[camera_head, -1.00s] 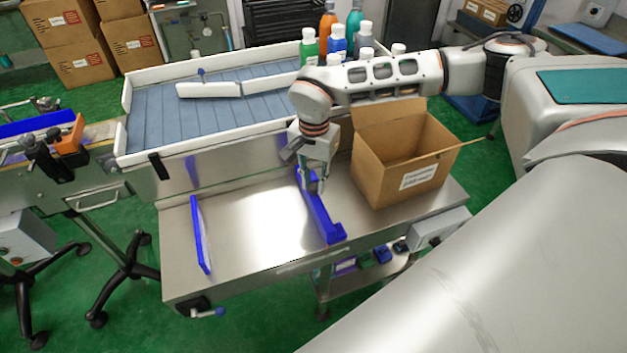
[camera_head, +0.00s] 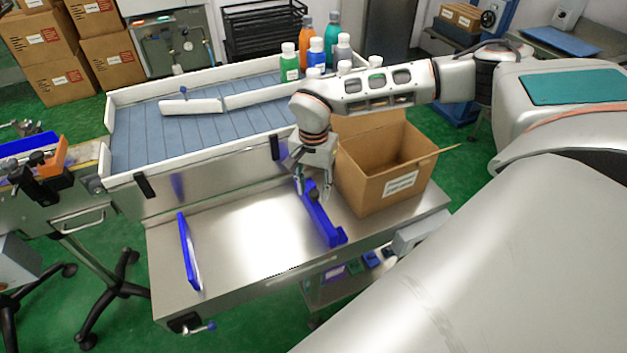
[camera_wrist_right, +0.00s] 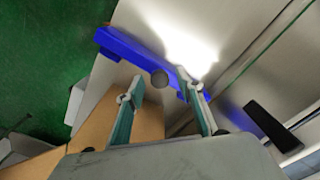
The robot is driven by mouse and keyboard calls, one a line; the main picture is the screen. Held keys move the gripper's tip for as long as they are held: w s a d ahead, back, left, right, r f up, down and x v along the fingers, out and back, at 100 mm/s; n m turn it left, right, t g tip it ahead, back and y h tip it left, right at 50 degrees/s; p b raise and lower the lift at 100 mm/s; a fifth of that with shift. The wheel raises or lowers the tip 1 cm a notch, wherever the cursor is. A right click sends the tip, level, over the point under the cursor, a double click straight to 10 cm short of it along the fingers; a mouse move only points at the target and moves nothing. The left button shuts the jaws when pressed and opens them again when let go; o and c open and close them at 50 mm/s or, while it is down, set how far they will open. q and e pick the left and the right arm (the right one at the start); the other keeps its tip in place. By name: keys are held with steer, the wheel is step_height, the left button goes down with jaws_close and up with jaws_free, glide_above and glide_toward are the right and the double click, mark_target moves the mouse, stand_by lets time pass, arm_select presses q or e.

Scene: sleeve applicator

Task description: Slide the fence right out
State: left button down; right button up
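The blue fence (camera_head: 321,218) on the right side of the steel table lies lengthwise just left of the open cardboard box, with a narrow gap between them. A dark round knob (camera_head: 313,194) sits on it. My right gripper (camera_head: 314,186) is over this fence. In the right wrist view its fingers (camera_wrist_right: 160,88) are spread, with the knob (camera_wrist_right: 160,78) of the blue fence (camera_wrist_right: 124,43) seen between and just beyond the tips; neither finger looks to touch it. A second blue fence (camera_head: 188,250) stands along the table's left side. My left gripper is not in view.
The cardboard box (camera_head: 387,187) stands on the table's right part. The steel table top (camera_head: 246,235) is clear between the two fences. Behind it is a conveyor (camera_head: 150,139) with white rails, and several bottles stand beyond.

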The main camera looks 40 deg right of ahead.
step_height(320, 180, up, 12)
stand_by(0.5)
steer(key=shift+s+f, duration=0.1)
stand_by(0.4)
